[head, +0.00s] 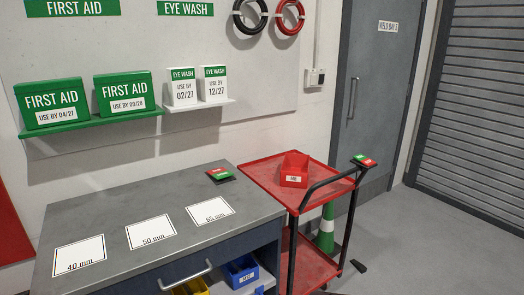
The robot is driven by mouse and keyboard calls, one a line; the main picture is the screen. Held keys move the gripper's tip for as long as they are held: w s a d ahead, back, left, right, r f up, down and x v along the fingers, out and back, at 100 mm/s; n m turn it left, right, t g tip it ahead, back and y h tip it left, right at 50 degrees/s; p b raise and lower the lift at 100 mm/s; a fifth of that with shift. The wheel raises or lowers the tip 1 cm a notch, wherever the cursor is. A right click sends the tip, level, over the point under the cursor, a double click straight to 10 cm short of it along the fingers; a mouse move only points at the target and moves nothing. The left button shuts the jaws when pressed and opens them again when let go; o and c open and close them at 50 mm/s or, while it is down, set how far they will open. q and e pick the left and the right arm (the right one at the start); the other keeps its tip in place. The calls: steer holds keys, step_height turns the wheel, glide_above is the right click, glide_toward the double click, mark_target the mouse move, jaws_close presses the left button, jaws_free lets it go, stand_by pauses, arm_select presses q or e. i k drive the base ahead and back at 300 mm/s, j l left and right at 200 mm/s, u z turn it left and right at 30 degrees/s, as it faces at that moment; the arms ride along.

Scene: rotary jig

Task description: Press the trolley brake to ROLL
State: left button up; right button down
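The red trolley (258,172) stands right of the workbench, with a black push handle (325,183) at its right end. A small red and green rocker (363,161) sits at the top of the handle, green to the left and red to the right. Its lettering is too small to read, and I cannot tell which side is down. A dark pedal-like piece (357,266) shows on the floor by the trolley's right legs. Neither of my grippers is in view.
A grey workbench (115,212) with size cards is at the left. A similar red and green rocker (219,174) sits on its back right corner. A red bin (293,171) is on the trolley top. A green cone (326,232) stands behind. Floor at right is clear.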

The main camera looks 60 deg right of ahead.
mark_target(362, 159)
steer(key=z, duration=2.8)
